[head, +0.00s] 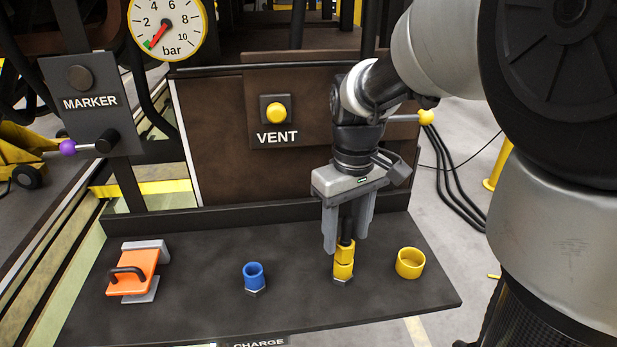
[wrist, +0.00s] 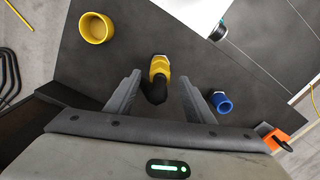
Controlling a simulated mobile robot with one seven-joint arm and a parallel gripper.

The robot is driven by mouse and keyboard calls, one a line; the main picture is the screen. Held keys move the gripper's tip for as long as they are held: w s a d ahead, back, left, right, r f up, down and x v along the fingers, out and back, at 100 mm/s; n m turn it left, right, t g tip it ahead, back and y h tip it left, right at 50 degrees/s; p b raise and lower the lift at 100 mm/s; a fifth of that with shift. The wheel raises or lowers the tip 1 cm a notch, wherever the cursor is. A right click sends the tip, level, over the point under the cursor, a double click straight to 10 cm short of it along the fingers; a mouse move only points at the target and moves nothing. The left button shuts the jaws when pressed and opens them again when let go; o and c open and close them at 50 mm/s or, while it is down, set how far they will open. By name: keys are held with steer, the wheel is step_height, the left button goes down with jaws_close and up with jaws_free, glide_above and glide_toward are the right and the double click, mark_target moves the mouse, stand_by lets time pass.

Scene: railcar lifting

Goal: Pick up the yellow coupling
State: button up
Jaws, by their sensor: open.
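The yellow coupling (head: 344,262) stands upright on the dark shelf, with a black hose or stem rising from its top and a metal nut at its foot. In the wrist view the yellow coupling (wrist: 159,68) lies between and just beyond the fingertips, its black part reaching back toward the palm. My gripper (head: 347,240) points down above it, with one grey finger on each side of the black part. In the wrist view my gripper (wrist: 164,85) is open, with clear gaps between both fingers and the coupling.
A yellow cup-like ring (head: 410,263) stands right of the coupling. A blue fitting (head: 254,277) and an orange clamp-like piece (head: 134,272) are to the left. The dark shelf (head: 200,300) is bare between them. A panel with a VENT button (head: 277,112) rises behind.

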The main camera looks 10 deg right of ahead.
steer(key=shift+f, duration=0.3)
jaws_close()
steer(key=shift+r, duration=0.2)
